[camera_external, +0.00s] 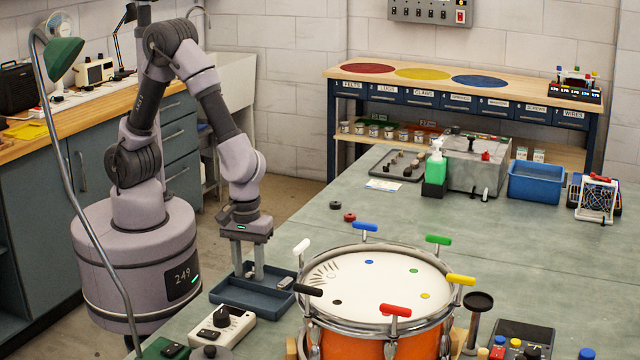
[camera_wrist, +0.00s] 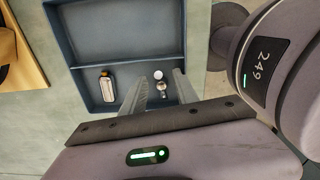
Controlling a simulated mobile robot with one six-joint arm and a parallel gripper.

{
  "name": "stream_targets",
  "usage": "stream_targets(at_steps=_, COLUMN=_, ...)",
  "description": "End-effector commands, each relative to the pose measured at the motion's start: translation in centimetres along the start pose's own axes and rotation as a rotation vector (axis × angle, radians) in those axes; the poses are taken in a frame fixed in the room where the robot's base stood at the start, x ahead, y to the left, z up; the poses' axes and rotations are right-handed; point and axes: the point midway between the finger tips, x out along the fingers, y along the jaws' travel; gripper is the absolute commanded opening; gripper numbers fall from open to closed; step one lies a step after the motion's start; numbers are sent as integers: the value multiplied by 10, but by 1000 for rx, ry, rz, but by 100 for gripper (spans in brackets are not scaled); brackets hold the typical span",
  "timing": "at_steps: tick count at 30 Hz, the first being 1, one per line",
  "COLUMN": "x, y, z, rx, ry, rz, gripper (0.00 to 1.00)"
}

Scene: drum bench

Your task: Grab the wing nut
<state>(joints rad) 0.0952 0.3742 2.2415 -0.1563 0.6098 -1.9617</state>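My gripper (camera_external: 248,276) points straight down over the blue-grey tray (camera_external: 229,295) with its two fingers apart. In the wrist view my gripper (camera_wrist: 163,78) is open, with a visible space between the fingers. A small pale, metallic piece (camera_wrist: 161,84) with a round white end lies in the tray (camera_wrist: 122,50) between the fingers; it looks like the wing nut, but its wings cannot be made out. No finger clearly touches it. A short silvery cylinder with a yellowish end (camera_wrist: 107,88) lies outside the fingers, to their left in the wrist view.
An orange drum (camera_external: 375,344) with coloured-handled tension rods stands right of the tray. A beige control box (camera_external: 224,328) with a black knob sits in front of the tray. The tray's low walls surround my fingers. Bench surface behind the drum is mostly clear.

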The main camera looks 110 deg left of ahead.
Motion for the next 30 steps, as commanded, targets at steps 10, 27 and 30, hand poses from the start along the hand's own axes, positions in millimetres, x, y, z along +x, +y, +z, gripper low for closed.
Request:
stream_targets(at_steps=10, x=-1, y=0, z=0, rx=0, ry=0, rz=0, gripper=0)
stream_targets(at_steps=27, x=-97, y=1, z=0, rx=1, ry=0, rz=2, gripper=0)
stream_targets(at_steps=30, x=-102, y=0, z=0, rx=1, ry=0, rz=1, gripper=0)
